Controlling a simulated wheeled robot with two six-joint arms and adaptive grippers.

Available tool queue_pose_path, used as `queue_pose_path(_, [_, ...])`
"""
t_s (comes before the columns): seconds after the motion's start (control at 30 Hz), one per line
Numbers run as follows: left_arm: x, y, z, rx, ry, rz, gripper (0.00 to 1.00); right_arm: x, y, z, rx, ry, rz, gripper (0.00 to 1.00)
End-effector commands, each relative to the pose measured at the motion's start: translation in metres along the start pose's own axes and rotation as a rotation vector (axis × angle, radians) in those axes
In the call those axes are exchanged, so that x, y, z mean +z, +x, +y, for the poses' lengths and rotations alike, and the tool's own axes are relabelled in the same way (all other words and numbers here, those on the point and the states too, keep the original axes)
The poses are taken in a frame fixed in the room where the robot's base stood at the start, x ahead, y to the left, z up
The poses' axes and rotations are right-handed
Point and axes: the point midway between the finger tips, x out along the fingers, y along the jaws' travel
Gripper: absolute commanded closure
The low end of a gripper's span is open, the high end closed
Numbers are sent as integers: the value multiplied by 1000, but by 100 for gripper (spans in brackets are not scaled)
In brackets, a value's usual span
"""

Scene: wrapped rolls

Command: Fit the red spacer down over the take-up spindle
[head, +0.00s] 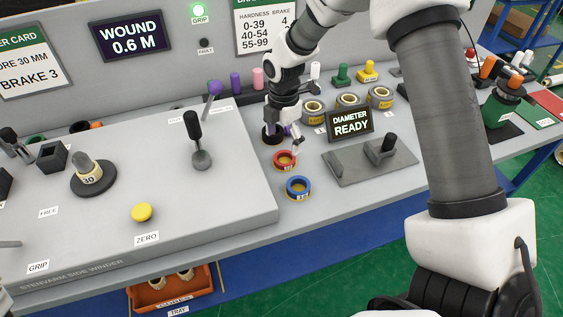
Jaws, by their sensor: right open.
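The red spacer (285,160) is a small red ring lying on the grey bench right of the raised winder housing. My right gripper (284,139) points down just above and behind it, open, with its fingertips close to the ring; I cannot tell whether they touch it. No spacer shows between its fingers. On the winder's top at left, a stubby grey post, which looks like the take-up spindle (82,160), stands on a black disc, with a cream collar marked 30 around it. My left gripper is not in view.
A blue ring (298,188) lies in front of the red spacer. A black lever (195,135) stands on the winder between the spindle and my right gripper. A yellow button (142,212), a DIAMETER READY display (351,123) and a grey gauge plate (350,165) are nearby.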

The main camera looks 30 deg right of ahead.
Motion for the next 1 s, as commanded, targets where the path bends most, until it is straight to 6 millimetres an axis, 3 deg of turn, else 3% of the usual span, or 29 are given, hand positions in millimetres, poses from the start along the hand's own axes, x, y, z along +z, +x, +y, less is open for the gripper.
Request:
queue_pose_path(0.33, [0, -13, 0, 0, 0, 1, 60, -4, 54, -2, -4, 0, 0, 13])
queue_pose_path(0.6, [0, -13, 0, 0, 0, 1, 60, -3, 62, -1, 0, 0, 0, 13])
queue_pose_path(0.73, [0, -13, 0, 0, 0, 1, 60, -3, 62, -1, 0, 1, 0, 59])
queue_pose_path(0.77, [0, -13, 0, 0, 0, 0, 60, -3, 62, -1, 0, 1, 0, 66])
queue_pose_path(1.0, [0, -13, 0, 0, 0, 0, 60, -3, 62, -1, 0, 1, 0, 67])
